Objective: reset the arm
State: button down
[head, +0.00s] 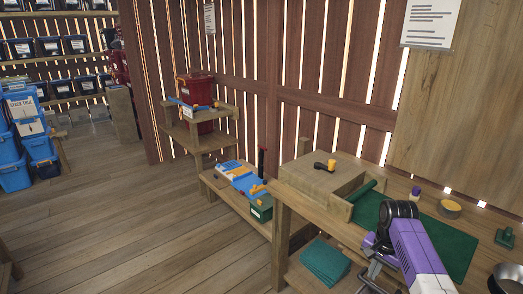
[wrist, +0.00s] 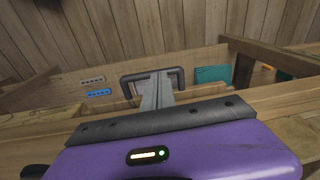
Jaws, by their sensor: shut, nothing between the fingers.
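My purple and black arm (head: 412,240) reaches in at the lower right of the head view, over the front edge of the workbench. My gripper (head: 372,276) is at its lower end, partly cut off by the frame edge. In the wrist view my gripper's fingers (wrist: 158,90) lie together, shut and empty. They point past wooden boards, with a lower shelf and floor planks beyond. I cannot tell whether they touch any wood.
The workbench (head: 318,214) holds a wooden box (head: 323,178), a green mat (head: 440,236), a tape roll (head: 449,208) and a metal bowl (head: 508,279). A teal stack (head: 325,262) lies on the shelf below. Blue bins (head: 14,175) stand far left. The floor (head: 150,235) at left is open.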

jog(key=w+r+n+t+h, duration=0.1)
jog(key=w+r+n+t, duration=0.2)
jog(key=w+r+t, duration=0.35)
jog(key=s+a+f+n+t, duration=0.3)
jog(key=s+a+t, duration=0.5)
jog(key=s+a, duration=0.45)
jog(key=s+a+r+n, duration=0.1)
jog(key=s+r, duration=0.2)
jog(key=s, duration=1.1)
jog(key=s+a+r+n, duration=0.1)
jog(key=s+a+r, duration=0.1)
jog(key=s, duration=1.2)
jog(key=s+a+r+n+y, duration=0.1)
jog(key=s+r, duration=0.4)
jog(key=s, duration=1)
jog(key=shift+a+n+g, duration=0.35)
jog(key=shift+a+n, duration=0.05)
jog(key=shift+n, duration=0.1)
jog(key=shift+s, duration=0.1)
